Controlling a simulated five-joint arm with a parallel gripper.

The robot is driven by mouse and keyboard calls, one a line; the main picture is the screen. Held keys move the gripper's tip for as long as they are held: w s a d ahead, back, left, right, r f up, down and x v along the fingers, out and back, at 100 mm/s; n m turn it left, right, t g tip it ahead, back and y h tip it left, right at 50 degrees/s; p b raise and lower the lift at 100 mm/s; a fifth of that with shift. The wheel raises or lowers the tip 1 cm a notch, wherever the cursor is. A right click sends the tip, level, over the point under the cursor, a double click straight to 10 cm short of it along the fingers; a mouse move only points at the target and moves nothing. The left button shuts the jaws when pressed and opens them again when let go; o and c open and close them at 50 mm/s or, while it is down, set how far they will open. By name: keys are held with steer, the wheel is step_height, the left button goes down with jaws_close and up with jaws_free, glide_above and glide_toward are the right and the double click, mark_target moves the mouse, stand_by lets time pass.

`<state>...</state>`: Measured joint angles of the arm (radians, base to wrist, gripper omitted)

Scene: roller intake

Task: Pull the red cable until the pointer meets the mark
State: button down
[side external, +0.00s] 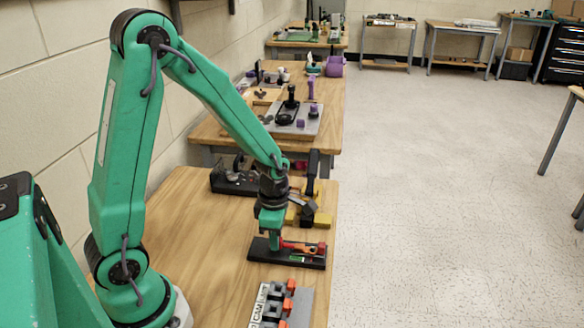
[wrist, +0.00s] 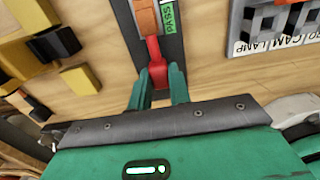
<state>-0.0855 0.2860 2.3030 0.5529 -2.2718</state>
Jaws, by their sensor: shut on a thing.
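The red cable (wrist: 153,48) runs along a dark base (wrist: 125,12) from an orange part (wrist: 146,20) toward me in the wrist view. My gripper (wrist: 159,76) has its two green fingers on either side of the cable's red end and is shut on it. I cannot make out the pointer or the mark.
A grey fixture with dark blocks and a lettered white plate (wrist: 272,44) stands to the right in the wrist view. Yellow and black blocks (wrist: 40,60) lie to the left. Bare wooden tabletop (side external: 205,230) lies left of the base in the side view.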

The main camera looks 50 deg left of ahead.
steer(key=c, duration=1.2)
jaws_free()
steer(key=shift+c, duration=0.2)
steer(key=shift+r, duration=0.1)
steer(key=shift+r, duration=3.8)
steer(key=shift+r, duration=0.1)
steer(key=s+d+r+m+t, duration=0.1)
steer(key=s+r+m, duration=0.4)
steer(key=m, duration=0.8)
steer(key=s+d+r+m+t, duration=0.1)
steer(key=s+r+m+t, duration=0.3)
steer(key=r+m, duration=0.4)
steer(key=shift+s+d+r+m+t, duration=0.35)
steer(key=shift+s+m, duration=0.25)
steer(key=shift+m, duration=2.4)
